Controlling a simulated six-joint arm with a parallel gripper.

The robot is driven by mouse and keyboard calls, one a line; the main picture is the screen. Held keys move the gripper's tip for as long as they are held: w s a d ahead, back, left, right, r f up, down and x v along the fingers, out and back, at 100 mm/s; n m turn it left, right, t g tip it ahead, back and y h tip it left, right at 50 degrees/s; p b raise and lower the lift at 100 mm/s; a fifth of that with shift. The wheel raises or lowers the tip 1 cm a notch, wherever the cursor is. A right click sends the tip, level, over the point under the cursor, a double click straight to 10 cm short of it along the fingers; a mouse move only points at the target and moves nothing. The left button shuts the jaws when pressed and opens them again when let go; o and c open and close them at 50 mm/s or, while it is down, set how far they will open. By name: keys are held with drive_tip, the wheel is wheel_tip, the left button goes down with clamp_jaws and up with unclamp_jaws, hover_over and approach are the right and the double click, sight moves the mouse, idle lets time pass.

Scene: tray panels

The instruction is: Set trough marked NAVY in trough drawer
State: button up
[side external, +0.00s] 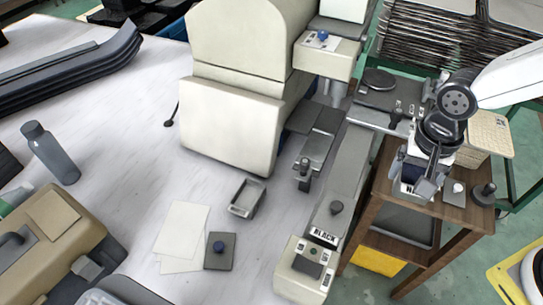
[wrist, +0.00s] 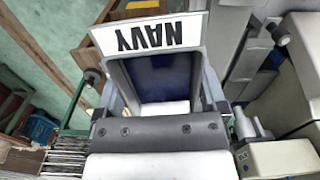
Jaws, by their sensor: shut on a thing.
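The trough marked NAVY (wrist: 152,38) is in my gripper (wrist: 158,92) in the wrist view, its white label upside down and its inside dark blue. In the side external view, the trough (side external: 410,172) is small and partly covered by my gripper (side external: 422,168), above or at the brown wooden stand; I cannot tell whether it touches the stand. I cannot tell for sure which part is the trough drawer.
The wooden stand (side external: 460,215) carries a small dark knob piece (side external: 484,192) beside the trough. A large cream machine (side external: 235,110) rises left of the BLACK trough. A small grey tray (side external: 247,198) and paper sheets (side external: 183,232) lie on the white table. A cream part with a blue knob (side external: 325,55) is at the back.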

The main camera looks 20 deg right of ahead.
drive_tip(key=w+a+f, duration=0.1)
drive_tip(key=w, duration=1)
drive_tip(key=shift+w+a+m, duration=0.2)
drive_tip(key=shift+w+m, duration=0.1)
drive_tip(key=shift+w, duration=0.1)
drive_tip(key=w+a+f, duration=0.1)
drive_tip(key=w+f, duration=0.1)
drive_tip(key=w, duration=0.2)
drive_tip(key=w+a+f, duration=0.1)
drive_tip(key=w+f, duration=0.2)
drive_tip(key=w, duration=0.1)
drive_tip(key=w+a+f, duration=0.1)
drive_tip(key=w+f, duration=0.2)
drive_tip(key=w, duration=0.1)
drive_tip(key=shift+w+a+f, duration=0.15)
drive_tip(key=shift+f, duration=0.1)
drive_tip(key=shift+w+a+f, duration=0.1)
drive_tip(key=shift+w+f, duration=0.25)
drive_tip(key=shift+f, duration=0.05)
